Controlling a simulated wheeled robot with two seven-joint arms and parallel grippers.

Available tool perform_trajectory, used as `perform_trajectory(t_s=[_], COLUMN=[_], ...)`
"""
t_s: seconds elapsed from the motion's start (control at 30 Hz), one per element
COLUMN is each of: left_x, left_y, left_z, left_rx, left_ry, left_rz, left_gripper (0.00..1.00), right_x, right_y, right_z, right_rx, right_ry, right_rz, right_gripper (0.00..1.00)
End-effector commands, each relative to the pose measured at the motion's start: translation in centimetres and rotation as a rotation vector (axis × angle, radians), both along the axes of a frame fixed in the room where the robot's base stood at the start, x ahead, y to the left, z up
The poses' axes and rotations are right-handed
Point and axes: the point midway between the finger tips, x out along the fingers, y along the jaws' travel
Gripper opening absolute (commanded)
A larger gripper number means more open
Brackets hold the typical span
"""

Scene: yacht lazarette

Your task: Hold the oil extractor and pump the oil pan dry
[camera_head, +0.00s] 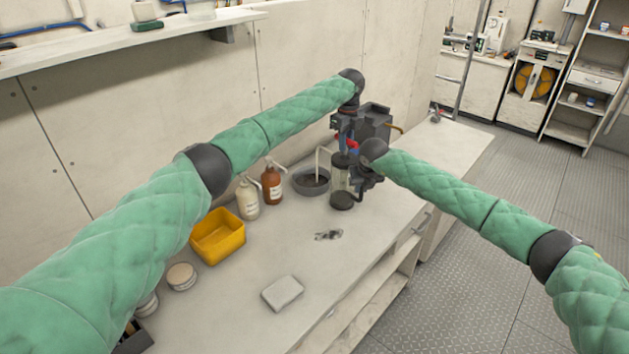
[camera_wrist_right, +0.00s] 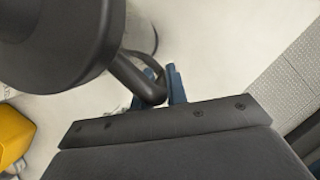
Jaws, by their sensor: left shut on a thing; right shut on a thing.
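My left gripper (camera_head: 346,144) is shut at the extractor's red-ended pump handle (camera_head: 351,143), above the body. My right gripper (camera_head: 362,184) is shut on the extractor's side handle; in the right wrist view its blue fingers (camera_wrist_right: 172,86) are at the black curved handle (camera_wrist_right: 146,86).
A white bottle (camera_head: 248,199) and a brown bottle (camera_head: 272,185) stand left of the pan. A yellow bin (camera_head: 218,238), round tins (camera_head: 181,276) and a pale pad (camera_head: 283,293) lie nearer. A small dark item (camera_head: 328,235) lies on the bench (camera_head: 300,255).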

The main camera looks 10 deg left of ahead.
Motion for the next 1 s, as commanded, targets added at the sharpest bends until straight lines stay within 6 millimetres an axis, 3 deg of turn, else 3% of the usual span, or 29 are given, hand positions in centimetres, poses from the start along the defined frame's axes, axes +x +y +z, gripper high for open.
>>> perform_trajectory(t_s=[1.0], left_x=[0.1], left_y=[-0.1], left_z=[5.3], left_rx=[-0.002], left_ry=[-0.004], left_rz=[-0.001], left_gripper=[0.0], right_x=[-0.1], right_y=[-0.1], right_z=[-0.2], right_rx=[-0.002], right_ry=[0.003], right_rz=[0.0], right_gripper=[0.0])
